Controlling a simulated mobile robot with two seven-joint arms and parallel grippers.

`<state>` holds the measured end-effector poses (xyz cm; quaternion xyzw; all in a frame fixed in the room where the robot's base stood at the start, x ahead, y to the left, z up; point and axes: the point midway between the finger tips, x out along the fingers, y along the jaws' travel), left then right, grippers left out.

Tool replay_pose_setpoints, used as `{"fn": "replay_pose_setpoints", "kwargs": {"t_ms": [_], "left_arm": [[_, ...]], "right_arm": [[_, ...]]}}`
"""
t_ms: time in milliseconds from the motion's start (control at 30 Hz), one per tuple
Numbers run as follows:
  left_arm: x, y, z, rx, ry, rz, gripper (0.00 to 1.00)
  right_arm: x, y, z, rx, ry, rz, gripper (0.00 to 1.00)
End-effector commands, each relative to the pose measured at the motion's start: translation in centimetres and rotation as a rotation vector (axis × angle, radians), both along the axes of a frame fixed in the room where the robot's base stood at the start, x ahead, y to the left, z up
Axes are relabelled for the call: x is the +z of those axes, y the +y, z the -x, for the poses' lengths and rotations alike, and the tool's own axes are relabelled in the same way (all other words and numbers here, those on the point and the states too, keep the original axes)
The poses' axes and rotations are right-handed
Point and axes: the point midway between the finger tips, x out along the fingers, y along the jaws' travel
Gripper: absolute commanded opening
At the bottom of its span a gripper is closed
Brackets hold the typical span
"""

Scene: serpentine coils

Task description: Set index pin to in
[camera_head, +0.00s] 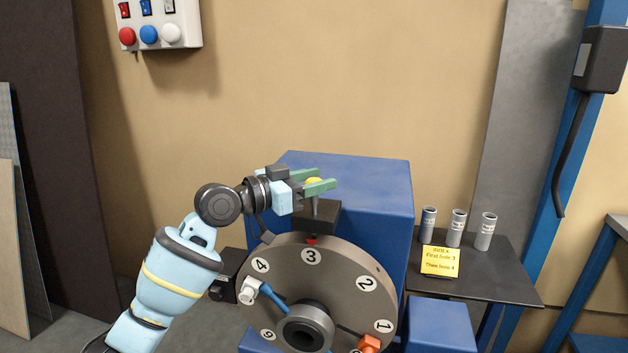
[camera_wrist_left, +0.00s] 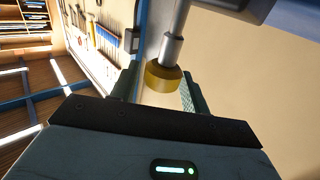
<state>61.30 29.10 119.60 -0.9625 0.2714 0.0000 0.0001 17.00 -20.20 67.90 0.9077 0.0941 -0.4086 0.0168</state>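The index pin has a yellow knob (camera_head: 314,181) on a grey shaft that rises from a dark block (camera_head: 312,216) above the numbered disc (camera_head: 335,275). The disc shows number 3 at its top, under a small red mark. My left gripper (camera_head: 326,178) reaches in from the left, with its green fingers on either side of the knob. The left wrist view shows the yellow knob (camera_wrist_left: 163,78) between the fingers, with a gap beside it, so the gripper looks open. The pin's lower end is hidden in the block. My right gripper is not in view.
A blue machine body (camera_head: 370,190) stands behind the disc. A blue-handled part (camera_head: 272,297) and an orange piece (camera_head: 369,343) are on the disc. On the right, a dark shelf (camera_head: 490,280) holds three grey cylinders and a yellow note (camera_head: 440,261). A button box (camera_head: 160,22) hangs upper left.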

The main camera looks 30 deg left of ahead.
Motion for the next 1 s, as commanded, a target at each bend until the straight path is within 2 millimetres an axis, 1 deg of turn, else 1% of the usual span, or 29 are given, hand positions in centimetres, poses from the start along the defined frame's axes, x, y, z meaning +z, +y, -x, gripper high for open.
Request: {"fn": "replay_pose_setpoints", "kwargs": {"t_ms": [33,333,467,633,700,933,967,1000], "left_arm": [[0.0,0.0,0.0,0.000,0.000,0.000,0.39],[0.0,0.0,0.0,0.000,0.000,0.000,0.00],[-0.2,0.0,0.0,0.000,0.001,0.000,0.00],[-2.5,0.1,-0.1,0.000,0.008,-0.001,0.00],[-3.1,0.0,0.0,0.000,0.006,-0.001,0.00],[-3.0,0.0,0.0,-0.001,0.008,-0.002,0.00],[-3.0,0.0,0.0,-0.001,0.008,-0.002,0.36],[-3.0,0.0,0.0,-0.001,0.008,-0.002,0.41]], "right_arm": [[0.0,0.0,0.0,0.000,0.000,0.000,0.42],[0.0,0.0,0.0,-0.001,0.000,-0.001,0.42],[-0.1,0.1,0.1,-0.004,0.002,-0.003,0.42],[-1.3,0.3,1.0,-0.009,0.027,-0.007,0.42],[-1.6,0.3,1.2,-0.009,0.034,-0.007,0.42],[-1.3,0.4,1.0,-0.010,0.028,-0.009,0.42],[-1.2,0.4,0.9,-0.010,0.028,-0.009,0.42],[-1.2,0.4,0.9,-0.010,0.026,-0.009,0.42]]}}
